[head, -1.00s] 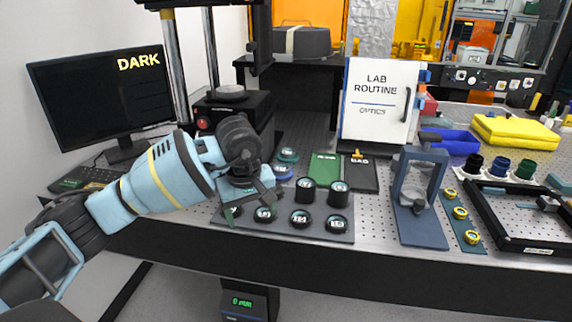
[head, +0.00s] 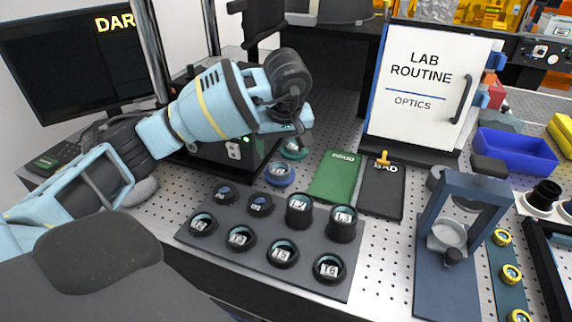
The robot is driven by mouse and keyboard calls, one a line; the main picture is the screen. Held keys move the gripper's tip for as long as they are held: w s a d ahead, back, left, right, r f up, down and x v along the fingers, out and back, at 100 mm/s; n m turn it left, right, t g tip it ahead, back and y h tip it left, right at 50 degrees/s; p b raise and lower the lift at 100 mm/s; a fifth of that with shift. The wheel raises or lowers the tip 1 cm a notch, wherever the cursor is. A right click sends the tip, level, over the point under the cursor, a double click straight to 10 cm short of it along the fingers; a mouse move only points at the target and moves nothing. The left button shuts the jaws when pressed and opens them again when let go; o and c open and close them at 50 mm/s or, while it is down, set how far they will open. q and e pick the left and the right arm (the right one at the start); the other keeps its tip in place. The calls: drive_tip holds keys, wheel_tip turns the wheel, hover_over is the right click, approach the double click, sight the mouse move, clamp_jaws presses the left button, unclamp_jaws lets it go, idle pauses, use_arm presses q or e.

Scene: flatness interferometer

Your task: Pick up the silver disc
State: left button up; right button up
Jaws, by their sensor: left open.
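Several round discs in black ring holders stand on a dark grey tray (head: 215,238), among them a front one marked T6 (head: 329,268) and a taller one marked L3 (head: 343,222). Their faces look pale or silvery, and I cannot tell which one is the silver disc. Another silvery round piece (head: 447,233) sits in a blue-grey stand (head: 432,285) at the right. My left gripper (head: 297,132) is open and empty, above the board behind the tray. It partly covers a green ring (head: 293,151). My right gripper is out of view.
A blue ring (head: 279,174) lies behind the tray. A green GOOD mat (head: 335,178) and a black BAD mat (head: 382,190) lie to its right. The white LAB ROUTINE box (head: 420,85) and a blue bin (head: 515,150) stand behind. A monitor (head: 70,65) is at the left.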

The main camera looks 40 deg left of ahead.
sight(280, 168)
use_arm(q)
drive_tip(key=shift+s+a+f, duration=0.1)
drive_tip(key=shift+f, duration=0.35)
drive_tip(key=shift+a+f, duration=0.1)
drive_tip(key=shift+f, duration=0.4)
drive_tip(key=shift+w+f, duration=0.2)
drive_tip(key=shift+f, duration=0.05)
drive_tip(key=shift+w+a+f, duration=0.1)
drive_tip(key=shift+f, duration=0.1)
drive_tip(key=x, duration=0.4)
drive_tip(key=shift+w+a+f, duration=0.15)
drive_tip(key=shift+w+f, duration=0.1)
drive_tip(key=shift+f, duration=0.1)
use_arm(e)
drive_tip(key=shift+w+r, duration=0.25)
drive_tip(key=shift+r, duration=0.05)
